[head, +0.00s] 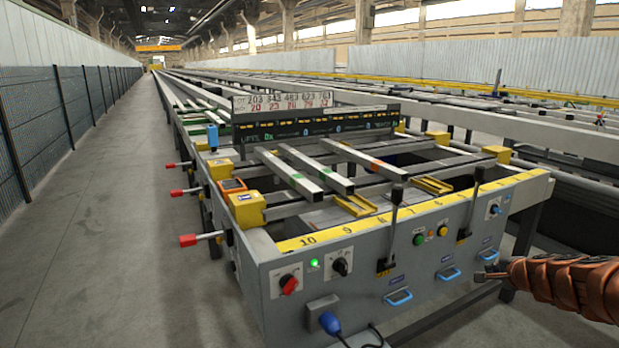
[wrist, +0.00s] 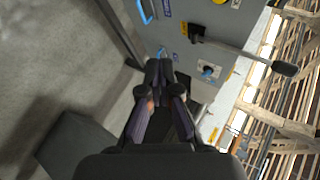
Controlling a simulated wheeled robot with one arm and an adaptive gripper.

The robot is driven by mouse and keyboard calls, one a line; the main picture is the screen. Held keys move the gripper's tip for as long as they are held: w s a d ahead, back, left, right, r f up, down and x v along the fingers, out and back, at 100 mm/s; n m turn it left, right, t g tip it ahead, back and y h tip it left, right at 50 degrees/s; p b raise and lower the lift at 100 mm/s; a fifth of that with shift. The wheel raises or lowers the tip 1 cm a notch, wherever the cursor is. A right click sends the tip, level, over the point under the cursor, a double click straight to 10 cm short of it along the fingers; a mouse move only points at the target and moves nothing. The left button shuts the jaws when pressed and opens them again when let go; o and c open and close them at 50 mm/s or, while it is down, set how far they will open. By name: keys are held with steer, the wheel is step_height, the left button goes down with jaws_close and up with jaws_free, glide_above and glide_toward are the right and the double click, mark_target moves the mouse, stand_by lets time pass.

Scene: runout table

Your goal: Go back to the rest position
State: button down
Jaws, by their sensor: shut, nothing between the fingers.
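My gripper (wrist: 158,68) shows in the middle of the wrist view, its dark fingers together and nothing between them. In the head view my arm, in a brown wrapped sleeve, comes in from the right edge, and the gripper (head: 487,272) is at its left end, in front of the right part of the runout table's grey front panel (head: 290,262). I cannot tell from the head view how far it is from the panel. In the wrist view the panel (wrist: 190,45) lies beyond the fingertips, with a black lever (wrist: 245,55) to the right.
Several metal bars (head: 320,168) lie on top of the table. Levers with black grips (head: 397,194) stand up at its front, and red-handled levers (head: 187,240) stick out at its left. A blue plug (head: 329,322) hangs low on the panel. The aisle floor (head: 110,230) at the left is clear.

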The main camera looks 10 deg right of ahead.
steer(key=w+a+r+n+y+p, duration=0.1)
steer(key=a+r+n+y+p, duration=0.15)
steer(key=a+r, duration=0.45)
steer(key=w+a+r+n+y+p, duration=0.1)
steer(key=a+r+n+y+p, duration=0.15)
steer(key=a, duration=0.85)
steer(key=s+a+r+n+g+y+p, duration=0.1)
steer(key=s+a+r+n+g+p, duration=0.2)
steer(key=a, duration=0.6)
steer(key=s+a+r+n+g+y+p, duration=0.1)
steer(key=s+a+r+n+p, duration=0.35)
steer(key=a, duration=0.45)
steer(key=s+a+r+n+g+p, duration=0.2)
steer(key=s+a+r+p, duration=0.15)
steer(key=s+a, duration=0.3)
steer(key=s+r+n+g+h+p, duration=0.2)
steer(key=s+p, duration=0.3)
steer(key=s, duration=0.8)
steer(key=s+r+n+g+h+p, duration=0.2)
steer(key=s+r+g+p, duration=0.2)
steer(key=s, duration=0.8)
steer(key=shift+s+d+r+n+g+p, duration=0.3)
steer(key=shift+s+d+n+g+p, duration=0.1)
steer(key=shift+p, duration=0.75)
